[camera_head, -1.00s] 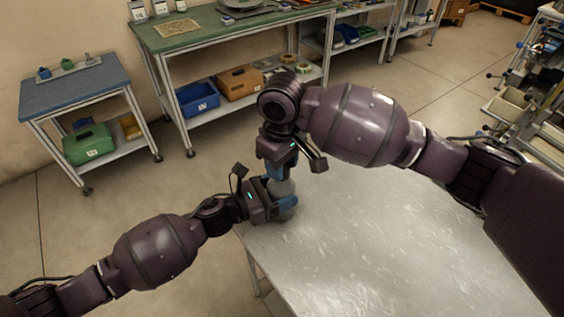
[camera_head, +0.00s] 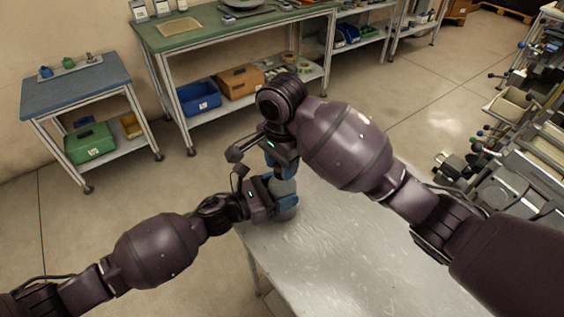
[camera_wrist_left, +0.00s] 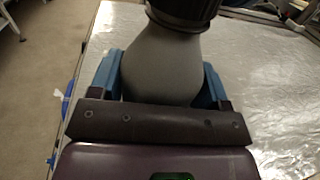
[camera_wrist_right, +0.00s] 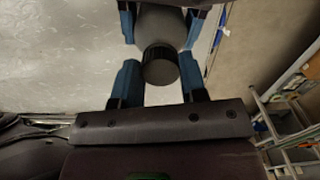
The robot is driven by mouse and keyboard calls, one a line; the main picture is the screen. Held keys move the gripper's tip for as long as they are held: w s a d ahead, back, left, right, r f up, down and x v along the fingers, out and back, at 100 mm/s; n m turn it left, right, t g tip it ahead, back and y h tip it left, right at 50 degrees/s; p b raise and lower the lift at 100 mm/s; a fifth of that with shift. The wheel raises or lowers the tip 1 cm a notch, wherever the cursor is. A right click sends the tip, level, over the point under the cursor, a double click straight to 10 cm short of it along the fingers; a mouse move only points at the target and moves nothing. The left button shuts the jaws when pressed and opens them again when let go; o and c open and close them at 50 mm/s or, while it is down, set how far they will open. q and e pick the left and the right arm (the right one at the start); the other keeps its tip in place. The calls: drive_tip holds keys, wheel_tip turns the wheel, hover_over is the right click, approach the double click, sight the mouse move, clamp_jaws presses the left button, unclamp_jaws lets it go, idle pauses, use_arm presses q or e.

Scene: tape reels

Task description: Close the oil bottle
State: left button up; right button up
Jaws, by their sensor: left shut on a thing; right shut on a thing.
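The grey oil bottle (camera_head: 285,187) stands upright at the table's far left corner. My left gripper (camera_head: 286,205) is shut around its body from the left; in the left wrist view the blue fingers flank the bottle (camera_wrist_left: 162,65). A dark ridged cap (camera_wrist_left: 185,12) sits at the bottle's top. My right gripper (camera_head: 281,168) points down over the bottle from above and is shut on the cap, which shows between its fingers in the right wrist view (camera_wrist_right: 159,66). The cap's underside is hidden, so I cannot tell how tight it sits.
The pale metal table (camera_head: 350,255) is bare to the right of the bottle. A green workbench (camera_head: 215,32) and a small blue-topped table (camera_head: 80,85) stand behind, across open floor. A rack with bins (camera_head: 510,105) stands at the right.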

drive_tip(key=m, duration=0.5)
drive_tip(key=shift+m, duration=0.4)
drive_tip(key=m, duration=0.5)
drive_tip(key=shift+w+m, duration=0.1)
drive_tip(key=shift+m, duration=0.2)
drive_tip(key=o, duration=0.9)
drive_tip(key=shift+c, duration=0.2)
drive_tip(key=shift+r, duration=2.25)
